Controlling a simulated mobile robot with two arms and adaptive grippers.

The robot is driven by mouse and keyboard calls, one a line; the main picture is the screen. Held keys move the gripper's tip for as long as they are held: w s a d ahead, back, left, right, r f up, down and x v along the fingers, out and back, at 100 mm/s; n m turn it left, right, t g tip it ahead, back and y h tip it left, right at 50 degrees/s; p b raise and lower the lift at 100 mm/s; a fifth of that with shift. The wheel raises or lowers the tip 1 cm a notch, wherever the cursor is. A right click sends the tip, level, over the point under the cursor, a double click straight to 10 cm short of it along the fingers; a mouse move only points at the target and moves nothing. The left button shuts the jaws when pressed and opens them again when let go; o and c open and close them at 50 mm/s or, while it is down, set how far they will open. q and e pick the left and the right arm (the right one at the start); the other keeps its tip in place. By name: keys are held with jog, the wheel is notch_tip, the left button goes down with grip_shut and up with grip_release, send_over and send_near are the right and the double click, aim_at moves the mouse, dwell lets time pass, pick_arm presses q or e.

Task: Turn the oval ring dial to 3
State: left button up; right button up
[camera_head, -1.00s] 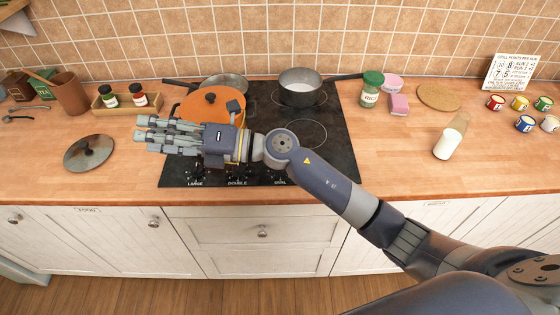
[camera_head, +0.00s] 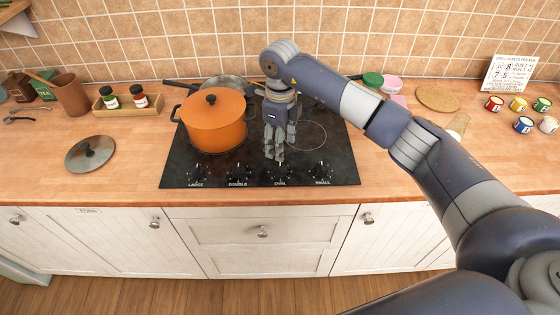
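The OVAL dial (camera_head: 280,172) is a small dark control at the front edge of the black cooktop (camera_head: 340,165). It is above the white word OVAL, between the DOUBLE and SMALL controls. Its setting is too small to read. My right gripper (camera_head: 275,157) points down over the cooktop, just behind the OVAL dial and right of the orange pot. Its grey fingers hang close together, with nothing visible in them. I cannot tell whether they are open or shut, or whether they touch the dial. My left gripper is not in view.
An orange lidded pot (camera_head: 214,125) stands on the left of the cooktop, with a grey pan (camera_head: 222,84) behind it. My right arm hides the back right of the cooktop. A loose lid (camera_head: 90,152) lies on the left counter. The cooktop's right front is clear.

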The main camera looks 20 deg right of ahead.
aim_at(280, 167)
notch_tip(280, 167, down, 7)
jog(key=shift+f+p, duration=0.15)
jog(key=shift+p, duration=0.95)
jog(key=shift+f, duration=0.7)
jog(key=c, duration=1.1)
